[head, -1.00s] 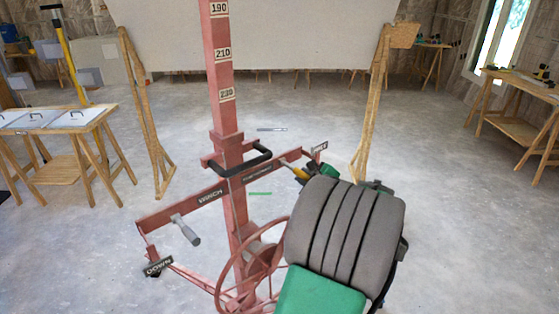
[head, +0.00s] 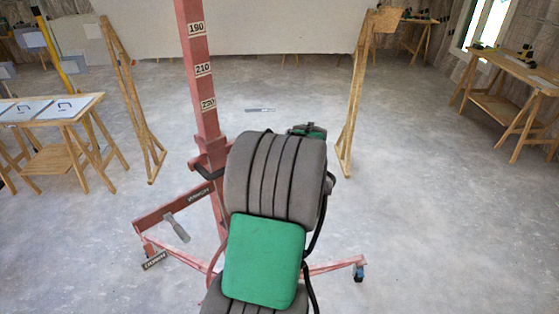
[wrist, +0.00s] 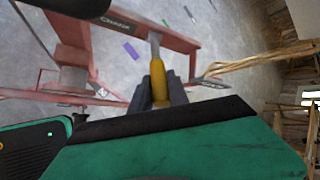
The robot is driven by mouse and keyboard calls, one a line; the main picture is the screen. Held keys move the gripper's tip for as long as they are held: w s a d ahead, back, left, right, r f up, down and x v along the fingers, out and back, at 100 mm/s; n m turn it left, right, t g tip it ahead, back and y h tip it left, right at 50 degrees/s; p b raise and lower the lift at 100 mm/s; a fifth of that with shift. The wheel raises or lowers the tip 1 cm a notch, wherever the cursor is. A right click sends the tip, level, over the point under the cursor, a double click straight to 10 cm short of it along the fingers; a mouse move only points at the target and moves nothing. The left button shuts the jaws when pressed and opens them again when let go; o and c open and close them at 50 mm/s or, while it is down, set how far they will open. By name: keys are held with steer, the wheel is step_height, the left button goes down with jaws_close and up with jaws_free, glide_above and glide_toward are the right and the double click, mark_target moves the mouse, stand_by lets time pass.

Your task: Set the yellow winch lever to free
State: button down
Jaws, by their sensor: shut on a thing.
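The yellow winch lever (wrist: 159,66) shows in the wrist view as a yellow grip on a grey metal shaft. It sits between the two dark fingers of my gripper (wrist: 160,88), which is shut on the grip. The shaft leads up to a red crossbar (wrist: 182,42) of the lift. In the head view my arm hides the lever and my gripper. The red lift mast (head: 197,70) stands left of my arm.
A large pale panel (head: 250,30) stands behind, between wooden stands (head: 130,100) and (head: 356,95). A workbench (head: 82,107) is at left, another (head: 513,70) at right. The lift's red legs (head: 335,265) spread over the floor. Open concrete floor lies right of the lift.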

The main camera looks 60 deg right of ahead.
steer(key=c, duration=1.3)
jaws_free()
steer(key=shift+r, duration=0.1)
steer(key=b+v, duration=0.2)
steer(key=v, duration=0.5)
steer(key=shift+s+a+r, duration=0.2)
steer(key=shift+r, duration=0.05)
